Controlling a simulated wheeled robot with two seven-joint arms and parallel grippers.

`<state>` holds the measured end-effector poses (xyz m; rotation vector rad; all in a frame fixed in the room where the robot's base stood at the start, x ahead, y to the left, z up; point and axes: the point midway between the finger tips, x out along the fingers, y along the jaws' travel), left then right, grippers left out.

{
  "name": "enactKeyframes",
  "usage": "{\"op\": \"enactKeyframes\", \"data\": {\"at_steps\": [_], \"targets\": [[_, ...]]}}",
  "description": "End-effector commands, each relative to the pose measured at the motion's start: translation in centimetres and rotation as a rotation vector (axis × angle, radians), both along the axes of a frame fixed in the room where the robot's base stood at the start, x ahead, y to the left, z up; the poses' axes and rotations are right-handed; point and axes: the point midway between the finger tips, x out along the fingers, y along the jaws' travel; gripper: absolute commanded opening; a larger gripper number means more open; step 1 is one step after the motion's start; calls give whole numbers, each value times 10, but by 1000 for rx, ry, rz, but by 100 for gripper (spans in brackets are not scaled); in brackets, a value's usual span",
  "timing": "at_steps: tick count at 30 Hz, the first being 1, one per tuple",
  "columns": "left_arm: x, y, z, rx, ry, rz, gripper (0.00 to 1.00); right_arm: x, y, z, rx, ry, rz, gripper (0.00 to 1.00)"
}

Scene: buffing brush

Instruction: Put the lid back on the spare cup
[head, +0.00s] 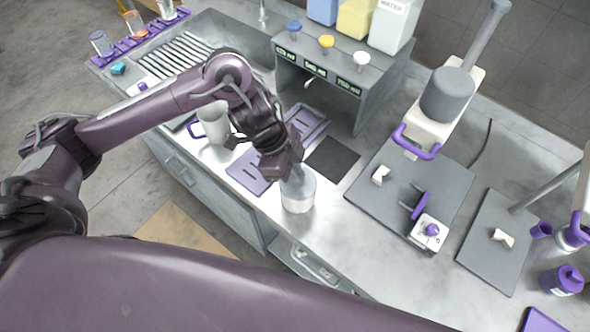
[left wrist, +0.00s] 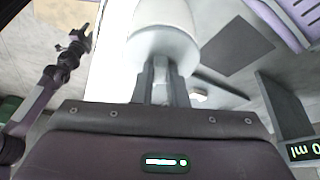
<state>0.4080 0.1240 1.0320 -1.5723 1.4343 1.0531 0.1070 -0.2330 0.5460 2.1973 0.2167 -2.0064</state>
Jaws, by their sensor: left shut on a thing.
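In the head view a pale grey and white cup (head: 298,196) stands upright on the counter, near its front edge. My left gripper (head: 290,176) is right above it, pointing down. In the left wrist view my left gripper (left wrist: 162,82) is shut on the narrow top of a rounded grey lid (left wrist: 163,48). The lid lies over the white body of the cup (left wrist: 165,12); I cannot tell whether it is fully seated. The gripper hides part of the cup top in the head view. My right gripper (left wrist: 80,40) shows small in the left wrist view, its jaws unclear.
A dark mat (head: 333,159) lies to the right. Behind is a grey dispenser (head: 345,88); further right is a grey press base (head: 440,180).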

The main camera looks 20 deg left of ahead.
Motion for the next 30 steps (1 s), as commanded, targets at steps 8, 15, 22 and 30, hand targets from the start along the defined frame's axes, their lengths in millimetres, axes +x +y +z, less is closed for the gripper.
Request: {"op": "enactKeyframes", "data": {"at_steps": [8, 15, 22, 30], "targets": [[0, 0, 0, 0, 0, 0, 0, 0, 2, 0, 2, -1, 0, 36], [0, 0, 0, 0, 0, 0, 0, 0, 5, 1, 6, -1, 0, 36], [0, 0, 1, 1, 1, 0, 0, 0, 5, 5, 6, -1, 1, 36], [0, 0, 0, 1, 0, -1, 0, 1, 5, 6, 6, -1, 1, 36]]}}
